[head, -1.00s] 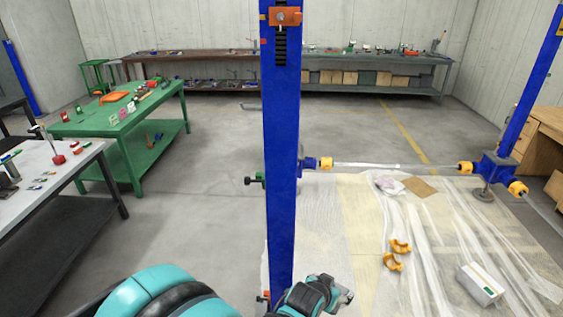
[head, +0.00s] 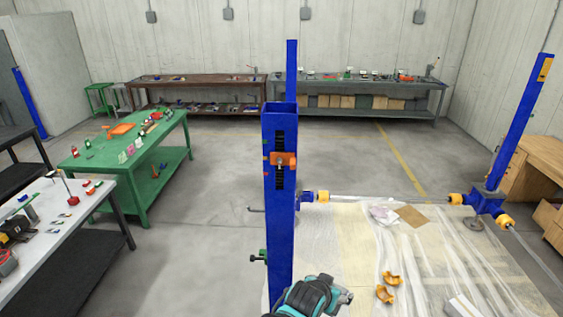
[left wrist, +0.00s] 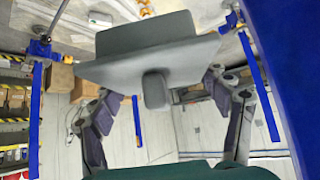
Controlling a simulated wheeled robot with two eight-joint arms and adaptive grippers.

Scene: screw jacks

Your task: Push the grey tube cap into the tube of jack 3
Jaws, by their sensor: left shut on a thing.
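The grey tube cap (left wrist: 150,55) is close up in the left wrist view: a flat square plate with a block on its upper side and a small knob below. My right gripper is not in view.
Another blue jack (head: 520,130) stands at the right, linked by a shaft. A green table (head: 125,155) and a grey table (head: 55,215) stand left. Plastic sheeting (head: 400,265) covers the floor at right.

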